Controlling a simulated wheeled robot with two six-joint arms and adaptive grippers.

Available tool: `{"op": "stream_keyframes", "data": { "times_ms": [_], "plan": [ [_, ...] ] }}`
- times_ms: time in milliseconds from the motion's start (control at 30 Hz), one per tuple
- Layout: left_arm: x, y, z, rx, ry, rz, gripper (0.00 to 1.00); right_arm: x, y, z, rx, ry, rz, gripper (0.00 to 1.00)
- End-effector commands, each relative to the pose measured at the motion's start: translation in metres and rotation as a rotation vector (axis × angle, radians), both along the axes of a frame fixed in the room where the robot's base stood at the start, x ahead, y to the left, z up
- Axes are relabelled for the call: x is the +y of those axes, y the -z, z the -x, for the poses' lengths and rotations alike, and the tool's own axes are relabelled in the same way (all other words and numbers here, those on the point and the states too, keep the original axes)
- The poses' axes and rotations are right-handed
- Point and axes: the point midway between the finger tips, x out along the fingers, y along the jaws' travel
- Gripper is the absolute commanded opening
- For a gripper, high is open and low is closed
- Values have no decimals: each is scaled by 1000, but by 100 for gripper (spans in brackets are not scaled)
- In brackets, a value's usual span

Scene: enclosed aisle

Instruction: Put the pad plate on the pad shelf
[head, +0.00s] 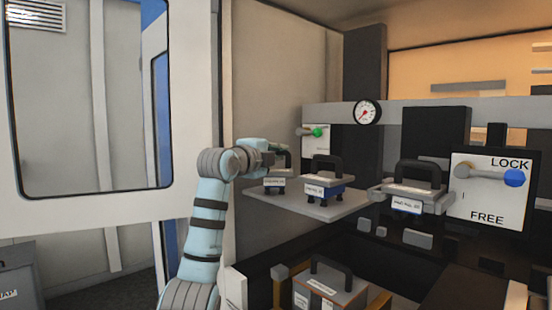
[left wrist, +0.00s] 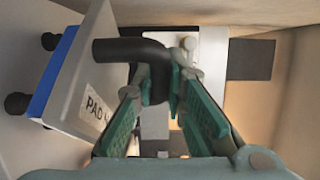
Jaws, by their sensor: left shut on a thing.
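The held plate (head: 269,185) is a small grey block with a white label, dark feet and a black handle. In the left wrist view this plate (left wrist: 85,85) has a blue layer and a label starting "PAD". My left gripper (head: 268,158) is shut on its black handle (left wrist: 135,50). The plate is at the left end of a light grey shelf (head: 320,208); whether its feet touch the shelf is unclear. A similar blue-edged plate (head: 322,190) with a black handle stands on the shelf to its right. My right gripper is not in view.
A grey clamped plate (head: 412,196) sits farther right, beside a LOCK/FREE panel (head: 490,190) with a blue-knobbed lever. A gauge (head: 367,112) and a green-knobbed lever (head: 317,132) are above the shelf. A handled box (head: 328,290) sits below. A wall stands close behind the shelf's left end.

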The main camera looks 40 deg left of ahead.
Motion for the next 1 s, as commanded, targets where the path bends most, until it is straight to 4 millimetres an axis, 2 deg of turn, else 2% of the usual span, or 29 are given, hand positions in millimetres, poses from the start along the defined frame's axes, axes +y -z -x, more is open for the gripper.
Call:
{"op": "stream_keyframes", "data": {
  "times_ms": [333, 367, 467, 833, 1000],
  "plan": [
    [2, 3, 0, -3, -1, -1, 0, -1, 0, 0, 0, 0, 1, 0],
    [2, 4, -1, -1, -1, 1, 15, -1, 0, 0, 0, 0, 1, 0],
    [2, 3, -1, -1, -1, 1, 31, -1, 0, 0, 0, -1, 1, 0],
    [1, -1, 0, -2, 0, 0, 32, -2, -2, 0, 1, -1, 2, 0],
    [-3, 2, 22, -4, -2, -3, 32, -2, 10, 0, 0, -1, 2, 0]
  ]
}}
